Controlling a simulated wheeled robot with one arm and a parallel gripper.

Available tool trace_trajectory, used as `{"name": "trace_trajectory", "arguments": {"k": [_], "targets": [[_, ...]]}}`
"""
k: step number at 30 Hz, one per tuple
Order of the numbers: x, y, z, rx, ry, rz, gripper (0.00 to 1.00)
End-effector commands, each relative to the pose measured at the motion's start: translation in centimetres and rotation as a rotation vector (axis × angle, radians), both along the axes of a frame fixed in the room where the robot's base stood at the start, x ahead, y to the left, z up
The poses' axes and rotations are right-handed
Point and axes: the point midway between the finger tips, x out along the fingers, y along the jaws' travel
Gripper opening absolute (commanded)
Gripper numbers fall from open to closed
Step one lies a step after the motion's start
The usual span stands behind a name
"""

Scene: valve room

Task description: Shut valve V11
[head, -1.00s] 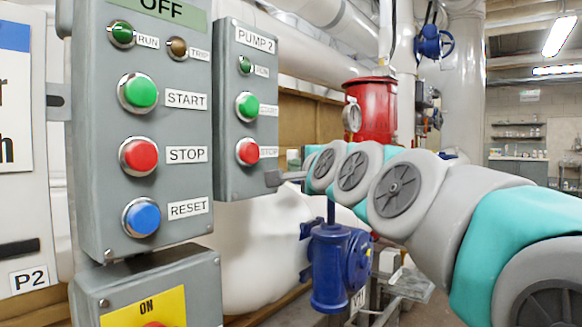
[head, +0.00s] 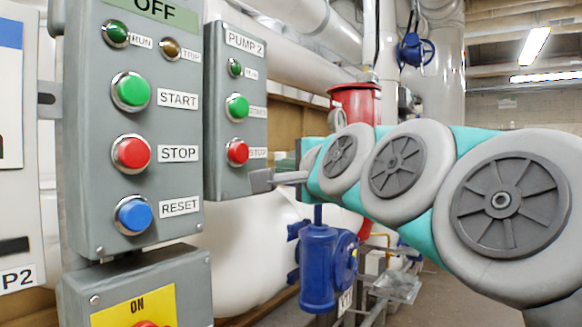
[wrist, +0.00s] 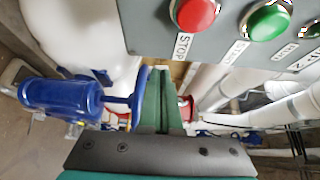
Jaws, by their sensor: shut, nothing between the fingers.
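A blue valve (head: 318,262) stands low at the centre of the head view, its stem rising towards my arm. Its tag (head: 345,301) is partly cut off and too small to read surely. My arm hides its handwheel in that view. In the wrist view the valve body (wrist: 62,97) lies at left, with its blue handwheel (wrist: 139,97) nearly edge-on. My gripper (head: 262,181) is shut and empty, just above the wheel's level. In the wrist view its green fingers (wrist: 162,112) lie close beside the wheel; I cannot tell whether they touch.
Grey pump panels stand at left: one (head: 135,130) near, the Pump 2 panel (head: 236,110) close to my gripper. A white tank (head: 240,240) and pipes lie behind. A red vessel (head: 354,103) and another blue valve (head: 415,50) are farther back. Floor shows at lower right.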

Motion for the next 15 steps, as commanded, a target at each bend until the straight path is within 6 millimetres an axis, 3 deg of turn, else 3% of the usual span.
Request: {"name": "trace_trajectory", "arguments": {"k": [8,15], "targets": [[0.6,0.8,2.9,-0.047,0.058,0.099,0.0],[1.3,-1.5,4.5,-0.093,0.133,0.129,0.0]]}}
